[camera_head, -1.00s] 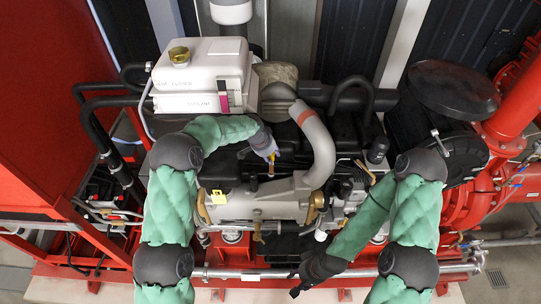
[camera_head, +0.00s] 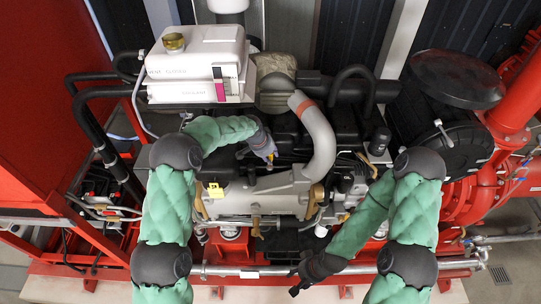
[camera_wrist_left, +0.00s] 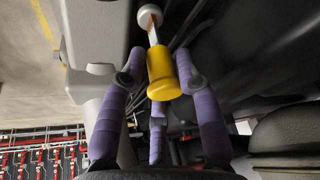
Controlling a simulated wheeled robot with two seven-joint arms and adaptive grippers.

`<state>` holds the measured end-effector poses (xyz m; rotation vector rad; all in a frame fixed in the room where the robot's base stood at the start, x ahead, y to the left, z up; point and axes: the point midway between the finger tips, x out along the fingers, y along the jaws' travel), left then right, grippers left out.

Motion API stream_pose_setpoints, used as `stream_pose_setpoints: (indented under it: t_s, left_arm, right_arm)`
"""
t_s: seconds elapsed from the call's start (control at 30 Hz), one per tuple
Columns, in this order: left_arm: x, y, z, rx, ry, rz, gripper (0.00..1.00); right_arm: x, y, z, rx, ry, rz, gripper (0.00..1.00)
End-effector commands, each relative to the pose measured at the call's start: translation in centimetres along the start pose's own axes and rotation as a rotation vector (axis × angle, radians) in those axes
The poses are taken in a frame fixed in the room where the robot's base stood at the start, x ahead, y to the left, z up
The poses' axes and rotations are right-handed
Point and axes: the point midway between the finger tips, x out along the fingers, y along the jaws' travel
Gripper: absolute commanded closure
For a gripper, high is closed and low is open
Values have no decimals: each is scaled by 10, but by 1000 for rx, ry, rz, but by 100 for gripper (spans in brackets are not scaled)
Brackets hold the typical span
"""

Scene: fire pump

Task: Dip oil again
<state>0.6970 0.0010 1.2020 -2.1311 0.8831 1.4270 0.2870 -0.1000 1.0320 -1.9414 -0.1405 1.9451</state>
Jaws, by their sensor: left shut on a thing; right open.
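The dipstick's yellow handle (camera_wrist_left: 162,76) is held between the purple fingers of my left gripper (camera_wrist_left: 160,82) in the left wrist view. A pale shaft runs from the handle to a round white part at the top of that view. In the head view, my left gripper (camera_head: 271,157) is over the engine (camera_head: 262,195), left of the grey curved pipe. The handle is mostly hidden by the fingers there. I cannot tell whether the dipstick is in its tube. My right gripper (camera_head: 297,289) is open and empty, low at the engine's front.
A white coolant tank (camera_head: 196,62) with a gold cap stands at the back left. The grey curved pipe (camera_head: 322,145) arches close to the left gripper's right. A black round housing (camera_head: 455,78) and red pipes are at the right. Open floor shows at lower right.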

Motion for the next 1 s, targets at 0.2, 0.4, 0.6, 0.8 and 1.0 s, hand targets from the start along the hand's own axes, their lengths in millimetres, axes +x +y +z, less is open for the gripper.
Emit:
stream_pose_setpoints:
  t_s: [0.2,0.4,0.6,0.8,1.0]
  left_arm:
    - [-2,-4,1,0,0,-5,52]
    - [-2,-2,0,0,0,-3,52]
    - [-1,-2,0,0,0,-2,52]
    - [-13,-2,0,0,1,-2,52]
    - [-44,-2,-1,0,2,-4,52]
  right_arm:
    - [-1,0,0,0,0,0,52]
    - [-1,0,0,0,0,0,52]
    - [-1,0,0,0,0,0,52]
    - [-1,0,0,0,1,0,52]
    - [-1,0,0,0,0,0,52]
